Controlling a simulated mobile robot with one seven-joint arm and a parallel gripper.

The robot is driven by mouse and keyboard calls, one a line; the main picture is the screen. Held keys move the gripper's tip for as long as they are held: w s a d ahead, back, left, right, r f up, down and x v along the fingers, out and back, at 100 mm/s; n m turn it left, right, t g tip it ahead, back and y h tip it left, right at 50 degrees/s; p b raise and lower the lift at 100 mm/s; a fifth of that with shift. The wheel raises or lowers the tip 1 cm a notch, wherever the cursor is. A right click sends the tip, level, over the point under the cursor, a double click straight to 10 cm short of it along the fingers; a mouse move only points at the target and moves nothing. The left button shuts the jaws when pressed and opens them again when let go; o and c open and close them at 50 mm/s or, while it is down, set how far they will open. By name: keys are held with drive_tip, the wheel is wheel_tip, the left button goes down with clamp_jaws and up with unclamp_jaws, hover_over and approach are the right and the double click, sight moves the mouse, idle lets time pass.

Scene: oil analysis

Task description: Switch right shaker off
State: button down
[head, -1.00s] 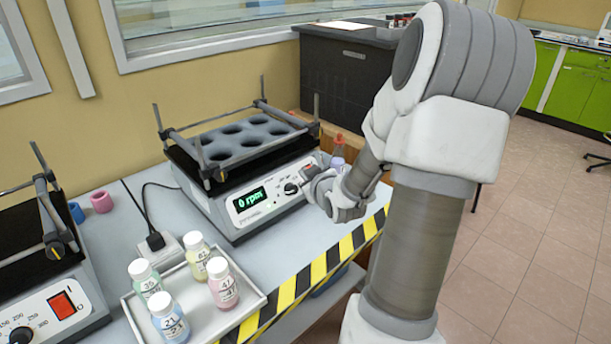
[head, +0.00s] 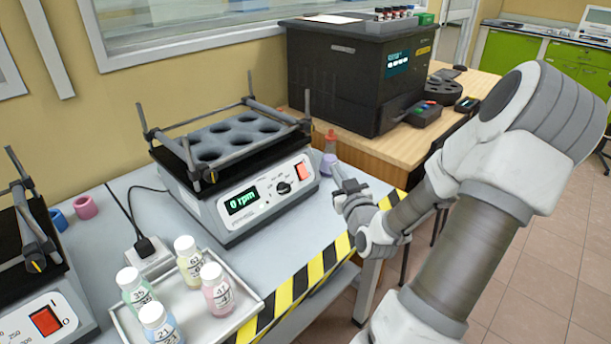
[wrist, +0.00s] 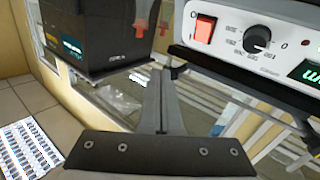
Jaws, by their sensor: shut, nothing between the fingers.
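The right shaker (head: 222,190) stands on the grey bench, with an empty black holed rack on top. Its display (head: 242,200) reads 0 rpm in green. Its red rocker switch (head: 303,171) is at the right end of the front panel, right of the black knob (head: 283,187). In the wrist view the switch (wrist: 204,29) and knob (wrist: 257,38) show at upper right. My gripper (head: 338,172) is shut and empty, in front and to the right of the switch, apart from it. Its closed fingers (wrist: 160,82) also show in the wrist view.
A left shaker (head: 45,318) stands at the left edge. A tray (head: 247,302) with several labelled bottles sits in front. A small bottle (head: 328,160) stands behind my gripper. A black machine (head: 345,85) is on the wooden table beyond.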

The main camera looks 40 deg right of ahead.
sight(303, 171)
drive_tip(key=w+f+b, duration=0.5)
drive_tip(key=w, duration=0.2)
drive_tip(key=shift+a, duration=0.3)
drive_tip(key=shift+w, duration=0.1)
idle(1.8)
drive_tip(key=shift+w+f+b, duration=0.25)
drive_tip(key=shift+w+b, duration=0.15)
drive_tip(key=shift+b, duration=0.1)
drive_tip(key=shift+w+f, duration=0.2)
idle(0.5)
drive_tip(key=shift+r, duration=0.1)
drive_tip(key=shift+s+r, duration=0.35)
drive_tip(key=shift+s, duration=0.25)
